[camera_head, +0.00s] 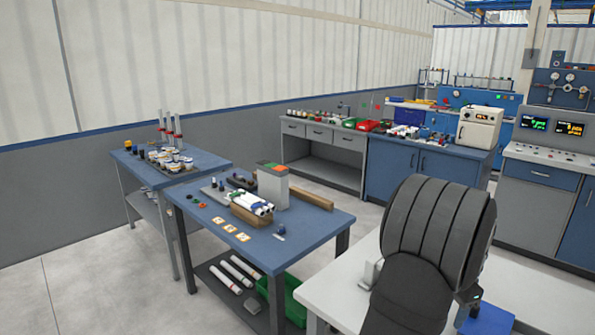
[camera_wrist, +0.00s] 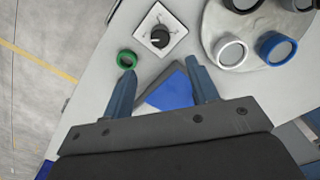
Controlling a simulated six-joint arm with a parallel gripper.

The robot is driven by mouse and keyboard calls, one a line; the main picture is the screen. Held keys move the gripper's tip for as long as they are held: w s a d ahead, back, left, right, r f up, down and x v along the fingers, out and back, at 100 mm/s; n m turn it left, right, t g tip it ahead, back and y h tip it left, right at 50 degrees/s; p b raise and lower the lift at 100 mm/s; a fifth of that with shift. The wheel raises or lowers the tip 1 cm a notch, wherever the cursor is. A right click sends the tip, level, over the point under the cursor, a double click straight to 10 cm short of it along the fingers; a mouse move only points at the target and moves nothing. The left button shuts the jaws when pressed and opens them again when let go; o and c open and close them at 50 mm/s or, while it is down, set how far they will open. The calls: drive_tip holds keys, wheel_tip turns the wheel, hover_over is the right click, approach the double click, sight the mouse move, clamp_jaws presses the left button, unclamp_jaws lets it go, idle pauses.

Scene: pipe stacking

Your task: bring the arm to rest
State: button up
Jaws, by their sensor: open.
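My gripper (camera_wrist: 162,72) shows in the wrist view with its two blue fingers spread apart. No object is held between them. Below the fingers is a pale worktop (camera_wrist: 88,95) with a blue patch (camera_wrist: 168,93) showing between them. A green ring (camera_wrist: 126,59) lies close to the left fingertip. In the head view a dark ribbed part of my arm fills the right foreground, and my gripper is not clearly visible there. White pipes (camera_head: 250,203) lie side by side in a brown cradle (camera_head: 250,216) on the blue table (camera_head: 300,231).
In the wrist view a square plate with a black knob (camera_wrist: 159,39), a white ring (camera_wrist: 230,52) and a blue ring (camera_wrist: 275,48) lie beyond the fingers. In the head view a grey block (camera_head: 273,188) stands on the blue table. A green bin (camera_head: 290,297) sits below.

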wheel_tip(320, 180, down, 13)
drive_tip(key=shift+f, duration=0.1)
idle(0.3)
